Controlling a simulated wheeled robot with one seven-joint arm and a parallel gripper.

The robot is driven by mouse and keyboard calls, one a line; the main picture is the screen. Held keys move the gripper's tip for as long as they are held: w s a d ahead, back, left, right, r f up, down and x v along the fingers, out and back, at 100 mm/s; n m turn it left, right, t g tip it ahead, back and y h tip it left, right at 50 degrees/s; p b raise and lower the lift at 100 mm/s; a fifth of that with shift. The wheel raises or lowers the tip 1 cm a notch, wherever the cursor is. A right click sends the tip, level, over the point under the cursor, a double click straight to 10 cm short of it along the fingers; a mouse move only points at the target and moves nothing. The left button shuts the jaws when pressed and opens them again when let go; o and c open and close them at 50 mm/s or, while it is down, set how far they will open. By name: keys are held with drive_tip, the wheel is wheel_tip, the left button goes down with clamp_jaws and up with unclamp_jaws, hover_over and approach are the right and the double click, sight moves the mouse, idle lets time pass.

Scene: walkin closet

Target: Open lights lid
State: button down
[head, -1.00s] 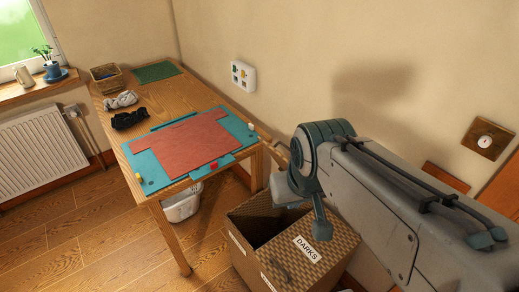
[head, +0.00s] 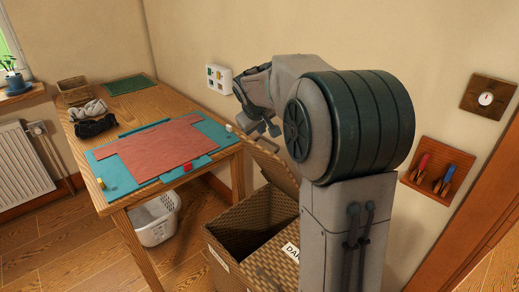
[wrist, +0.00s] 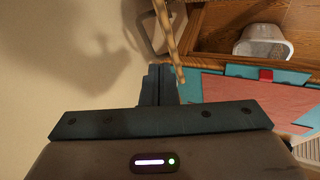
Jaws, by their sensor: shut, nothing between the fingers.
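A wicker hamper (head: 228,238) stands on the floor right of the table, with a dark opening at its left. A raised wicker lid (head: 275,168) stands up at the back of that opening, near the wall; no label on it is readable. A section labelled "DA…" (head: 291,252) is at the right, partly hidden by my arm. My gripper (head: 266,130) is at the top of the raised lid, near the wall. In the wrist view my gripper (wrist: 160,70) is shut and empty, close beside the lid's thin edge (wrist: 168,30). Contact is unclear.
The table (head: 120,205) with a teal board (head: 118,178) and red cloth (head: 160,148) is on the left. A white basket (head: 153,222) sits below it. A switch panel (head: 218,78) and tool rack (head: 437,178) are on the wall. Floor in front is clear.

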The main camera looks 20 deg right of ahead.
drive_tip(key=x, duration=0.8)
drive_tip(key=w+x, duration=0.1)
drive_tip(key=x, duration=0.4)
drive_tip(key=shift+d+r+b, duration=0.3)
drive_tip(key=shift+r+b, duration=0.05)
drive_tip(key=shift+r, duration=0.1)
